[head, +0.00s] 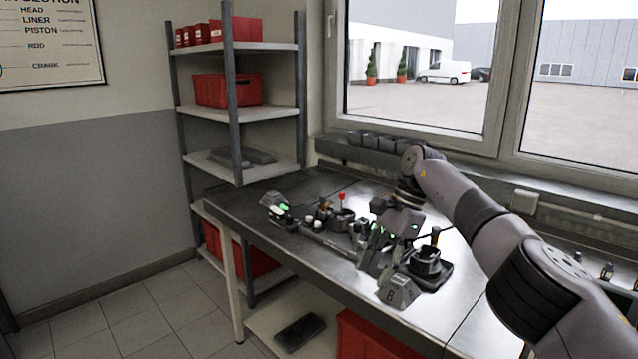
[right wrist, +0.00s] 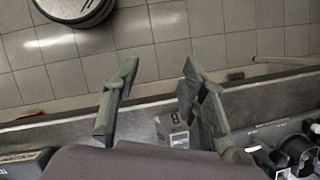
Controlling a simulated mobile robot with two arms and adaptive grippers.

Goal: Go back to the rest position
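My right arm comes in from the right in the head view and reaches over the metal workbench (head: 322,182). My right gripper (head: 382,258) points down above the bench's front part, among the small parts there. In the right wrist view the two fingers of my right gripper (right wrist: 160,68) stand well apart with nothing between their tips. Floor tiles and the bench's front edge show behind them. A grey block marked B (head: 399,291) sits near the front edge, close to the gripper; it also shows in the right wrist view (right wrist: 172,130). My left gripper is not in view.
A black cup-like part on a dark base (head: 428,264) stands right of the gripper. Several small parts and fixtures (head: 325,215) lie to its left. A shelf rack (head: 236,110) with red bins stands at the left. A window (head: 425,60) is behind the bench.

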